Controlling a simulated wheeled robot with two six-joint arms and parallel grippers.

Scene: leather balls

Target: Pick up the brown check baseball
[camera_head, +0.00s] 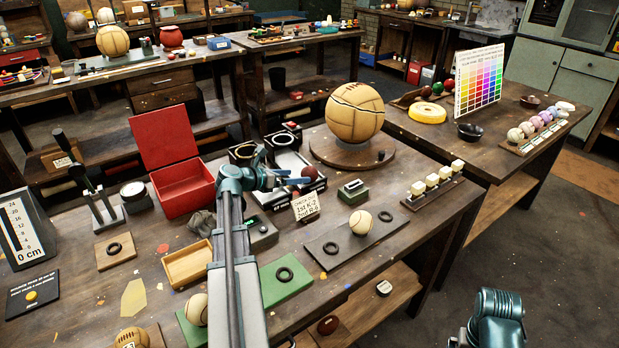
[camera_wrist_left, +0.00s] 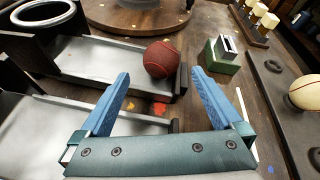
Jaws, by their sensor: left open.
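A reddish-brown ball (camera_head: 309,173) sits at the end of a pale metal tray on the workbench. It looks like the brown check baseball, though a check pattern is not clear. In the left wrist view this ball (camera_wrist_left: 162,58) lies ahead of and between the fingertips, near the tray's dark end wall. My left gripper (camera_head: 277,173) is open and empty, just left of the ball in the head view. Its two blue fingers also frame the left wrist view (camera_wrist_left: 160,76), apart from the ball. My right gripper is not in view; only part of my right arm shows.
A green box (camera_head: 353,189) stands right of the ball, and a handwritten card (camera_head: 306,206) stands in front. A cream baseball (camera_head: 361,222) rests on a dark board. A large tan ball (camera_head: 355,111) stands behind on a round wooden base. A red box (camera_head: 187,187) is left.

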